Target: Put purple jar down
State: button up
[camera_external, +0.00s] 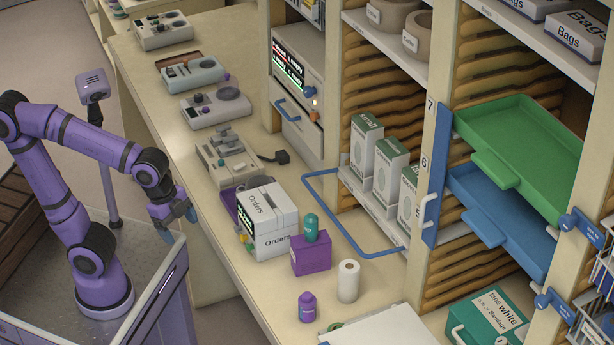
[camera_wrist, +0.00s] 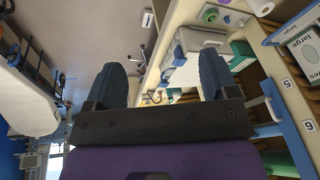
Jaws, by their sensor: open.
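The purple jar (camera_external: 307,307) stands upright on the beige counter (camera_external: 262,297), near its front edge in the external view. Nothing holds it. My gripper (camera_external: 176,212) is off to the left of the jar, beside the counter's edge and well apart from it. In the wrist view my gripper (camera_wrist: 161,78) shows two dark fingers spread wide with nothing between them. I cannot make out the jar in the wrist view.
A white roll (camera_external: 348,281) stands right of the jar. Behind are a purple box (camera_external: 311,256) with a teal cylinder (camera_external: 311,228) on top and a white Orders box (camera_external: 270,220). A blue rail (camera_external: 345,220) juts from the shelving. Green and blue trays (camera_external: 525,150) stick out at right.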

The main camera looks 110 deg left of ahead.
jog(key=s+d+n+t, duration=0.1)
jog(key=s+n+t, duration=0.1)
jog(key=s, duration=0.8)
jog(key=shift+d+f+n, duration=0.2)
jog(key=shift+d+n, duration=0.05)
jog(key=shift+n, duration=0.65)
jog(key=shift+w, duration=0.1)
